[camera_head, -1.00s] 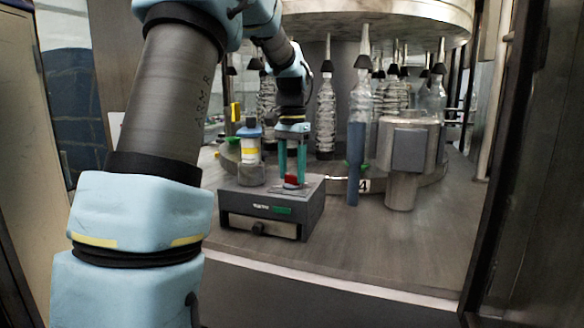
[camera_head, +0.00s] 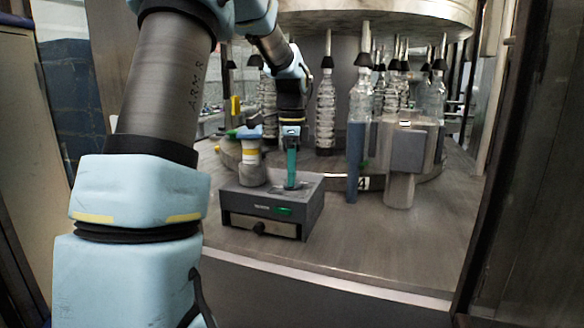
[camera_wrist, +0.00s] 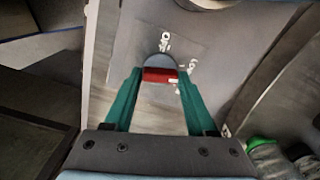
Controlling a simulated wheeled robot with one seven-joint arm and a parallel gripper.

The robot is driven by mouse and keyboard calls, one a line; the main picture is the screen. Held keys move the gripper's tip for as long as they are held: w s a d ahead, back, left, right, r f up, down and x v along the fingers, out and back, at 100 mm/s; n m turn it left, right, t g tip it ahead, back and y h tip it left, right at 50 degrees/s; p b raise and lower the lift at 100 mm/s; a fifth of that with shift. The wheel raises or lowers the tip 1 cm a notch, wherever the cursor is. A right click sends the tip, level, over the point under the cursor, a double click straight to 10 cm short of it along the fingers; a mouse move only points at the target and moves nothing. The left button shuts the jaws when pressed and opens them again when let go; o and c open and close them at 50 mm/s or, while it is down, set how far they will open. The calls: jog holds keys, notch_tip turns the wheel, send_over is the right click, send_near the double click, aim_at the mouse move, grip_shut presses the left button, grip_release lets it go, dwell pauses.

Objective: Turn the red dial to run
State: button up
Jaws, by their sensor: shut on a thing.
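The red dial (camera_wrist: 160,75) shows in the wrist view as a red bar on a grey round base, with a small white mark at its right end. My gripper (camera_wrist: 158,80) has its two teal fingers on either side of the bar and is shut on it. In the head view my gripper (camera_head: 291,184) points straight down onto the top of the grey control box (camera_head: 262,208), its fingers nearly in line. They hide the dial there. White marks (camera_wrist: 165,41) lie around the dial on the panel, too small to read.
A grey post with a yellow band and blue top (camera_head: 250,155) stands close left of my gripper. A blue upright (camera_head: 355,165) and a grey housing (camera_head: 402,150) stand to the right. Clear bottles (camera_head: 326,112) stand behind. The front right counter (camera_head: 390,240) is clear.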

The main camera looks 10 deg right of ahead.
jog(key=m+p, duration=0.1)
jog(key=m, duration=0.1)
jog(key=m+p, duration=0.1)
jog(key=m, duration=0.1)
jog(key=shift+r+m, duration=0.2)
jog(key=shift+m, duration=0.1)
jog(key=m+p, duration=0.2)
jog(key=m, duration=0.2)
jog(key=shift+f, duration=0.1)
jog(key=shift+m, duration=0.4)
jog(key=o, duration=1.4)
jog(key=shift+f, duration=0.1)
jog(key=shift+c, duration=0.2)
notch_tip(320, 180, up, 11)
jog(key=b, duration=0.2)
jog(key=shift+b, duration=0.35)
